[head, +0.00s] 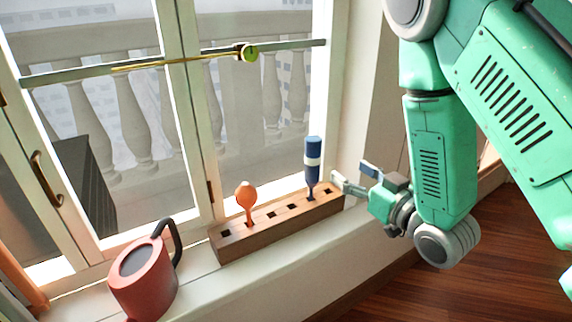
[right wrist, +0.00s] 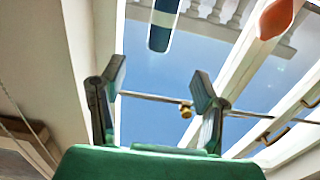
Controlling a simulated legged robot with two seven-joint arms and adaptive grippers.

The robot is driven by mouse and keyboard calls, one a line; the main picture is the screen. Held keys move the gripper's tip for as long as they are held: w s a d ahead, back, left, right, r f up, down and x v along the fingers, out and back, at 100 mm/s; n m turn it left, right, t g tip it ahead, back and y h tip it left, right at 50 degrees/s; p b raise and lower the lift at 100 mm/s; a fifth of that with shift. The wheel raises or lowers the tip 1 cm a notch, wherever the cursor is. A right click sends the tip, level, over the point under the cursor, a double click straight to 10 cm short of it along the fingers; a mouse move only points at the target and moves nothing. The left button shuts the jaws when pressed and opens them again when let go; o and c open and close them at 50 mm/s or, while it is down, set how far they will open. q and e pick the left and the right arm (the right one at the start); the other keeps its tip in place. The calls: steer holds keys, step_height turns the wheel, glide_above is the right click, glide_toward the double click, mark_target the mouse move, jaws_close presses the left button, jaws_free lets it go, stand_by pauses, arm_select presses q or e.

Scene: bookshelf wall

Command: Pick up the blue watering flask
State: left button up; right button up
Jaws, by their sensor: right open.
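The blue watering flask (head: 313,160) has a white band and stands upright in a hole near the right end of a wooden block (head: 280,223) on the window sill. In the right wrist view the flask (right wrist: 162,28) shows at the top, beyond the fingers. My right gripper (head: 350,178) is open, just right of the flask and close to it, with nothing between its fingers. Its two fingers also show spread apart in the right wrist view (right wrist: 158,95). My left gripper is in neither view.
An orange bulb-shaped flask (head: 245,194) stands in the same block, left of several empty holes. A red watering can (head: 145,279) with a black handle is at the lower left. A metal bar (head: 180,62) crosses the window. Wooden floor (head: 460,280) lies at the lower right.

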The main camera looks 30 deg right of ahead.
mark_target(319, 153)
steer(key=w, duration=0.5)
steer(key=w+a+b, duration=0.1)
steer(key=w, duration=0.2)
steer(key=shift+w+a+r, duration=0.1)
steer(key=shift+r, duration=0.05)
steer(key=shift+w+d+f, duration=0.2)
steer(key=shift+w+d, duration=0.2)
steer(key=shift+w, duration=0.05)
steer(key=w, duration=0.1)
steer(key=w+b, duration=0.1)
steer(key=w, duration=0.1)
steer(key=w+a+b, duration=0.1)
steer(key=shift+w+f, duration=0.25)
steer(key=shift+w+a+r, duration=0.1)
steer(key=shift+a, duration=0.05)
steer(key=shift+d, duration=0.3)
steer(key=c, duration=0.5)
steer(key=shift+d, duration=0.25)
jaws_close()
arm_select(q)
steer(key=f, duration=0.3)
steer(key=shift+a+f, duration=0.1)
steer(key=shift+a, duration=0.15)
arm_select(e)
steer(key=shift+a, duration=0.15)
